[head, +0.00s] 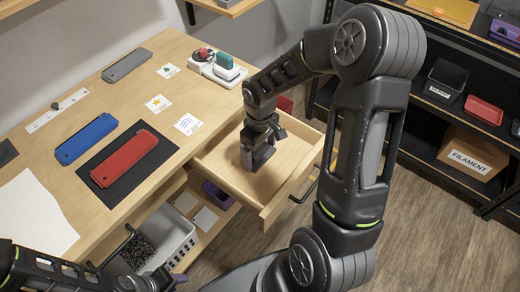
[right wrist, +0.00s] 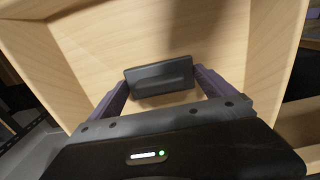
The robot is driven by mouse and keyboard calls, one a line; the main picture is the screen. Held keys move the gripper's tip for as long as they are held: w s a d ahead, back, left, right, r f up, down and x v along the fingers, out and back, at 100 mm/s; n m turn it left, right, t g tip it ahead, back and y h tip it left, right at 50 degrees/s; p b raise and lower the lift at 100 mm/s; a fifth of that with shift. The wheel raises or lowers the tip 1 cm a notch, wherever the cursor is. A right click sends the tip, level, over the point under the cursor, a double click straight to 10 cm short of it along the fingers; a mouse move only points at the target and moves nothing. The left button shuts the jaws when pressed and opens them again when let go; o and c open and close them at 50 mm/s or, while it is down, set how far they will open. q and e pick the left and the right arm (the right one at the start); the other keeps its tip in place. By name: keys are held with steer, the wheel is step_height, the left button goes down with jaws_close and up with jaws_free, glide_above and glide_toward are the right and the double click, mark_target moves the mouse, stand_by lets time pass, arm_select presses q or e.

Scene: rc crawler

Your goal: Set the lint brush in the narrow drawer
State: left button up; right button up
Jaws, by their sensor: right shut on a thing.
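The narrow drawer (head: 296,200) is pulled out from the desk; its pale wooden inside also shows in the right wrist view (right wrist: 215,40). My right gripper (head: 258,160) reaches down into the drawer space. It is shut on a dark grey block-like thing, which I take to be the lint brush (right wrist: 160,76), held between the purple fingers. Whether the brush touches the drawer floor I cannot tell. In the head view the gripper mostly hides it. My left gripper (head: 166,281) is at the bottom left edge, partly cut off, and its jaw opening is unclear.
On the desk lie a blue case (head: 86,139), a red case (head: 125,160) on a black mat, a grey case (head: 127,65) and a ruler (head: 57,110). A grey bin (head: 178,243) sits in a lower open drawer. Dark shelves (head: 450,125) stand at right.

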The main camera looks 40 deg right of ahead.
mark_target(260, 150)
steer(key=shift+f, duration=0.1)
steer(key=o, duration=1)
steer(key=shift+c, duration=0.2)
step_height(260, 150, up, 12)
stand_by(0.3)
